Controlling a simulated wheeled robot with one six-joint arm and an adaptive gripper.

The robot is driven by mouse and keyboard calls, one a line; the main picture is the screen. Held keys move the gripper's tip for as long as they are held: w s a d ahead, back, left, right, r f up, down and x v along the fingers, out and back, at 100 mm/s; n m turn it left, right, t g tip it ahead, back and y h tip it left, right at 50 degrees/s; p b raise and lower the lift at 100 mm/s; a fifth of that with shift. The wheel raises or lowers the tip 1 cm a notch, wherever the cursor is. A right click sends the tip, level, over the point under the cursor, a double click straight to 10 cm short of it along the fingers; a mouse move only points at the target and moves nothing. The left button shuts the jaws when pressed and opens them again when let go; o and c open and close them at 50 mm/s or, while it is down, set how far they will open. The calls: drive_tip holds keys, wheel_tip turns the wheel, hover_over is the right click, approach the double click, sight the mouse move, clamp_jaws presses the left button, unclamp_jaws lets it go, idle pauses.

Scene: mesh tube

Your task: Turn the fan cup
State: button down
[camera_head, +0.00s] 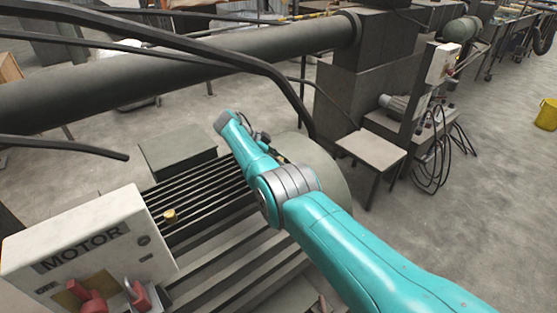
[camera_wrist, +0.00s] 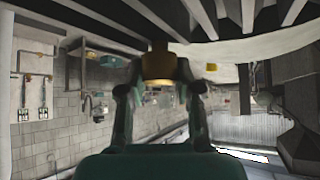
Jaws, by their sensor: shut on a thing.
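The fan cup (camera_wrist: 158,68) is a small brass-coloured cup with a dark part above it, in the upper middle of the wrist view. My gripper (camera_wrist: 158,88) has its two fingers on either side of the cup and is shut on it. In the head view my teal arm hides the cup and most of my gripper. Another small brass cup (camera_head: 169,215) stands on the ribbed motor (camera_head: 205,200), apart from my gripper. Whether the held cup has been turned cannot be told.
A white box marked MOTOR (camera_head: 95,240) with red handles stands at the lower left. A thick dark pipe (camera_head: 180,75) and thin dark bars cross above the motor. A small table (camera_head: 371,149) stands to the right.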

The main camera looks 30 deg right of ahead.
drive_tip(key=shift+f, duration=0.1)
idle(0.4)
drive_tip(key=c, duration=0.8)
unclamp_jaws()
wheel_tip(320, 180, up, 10)
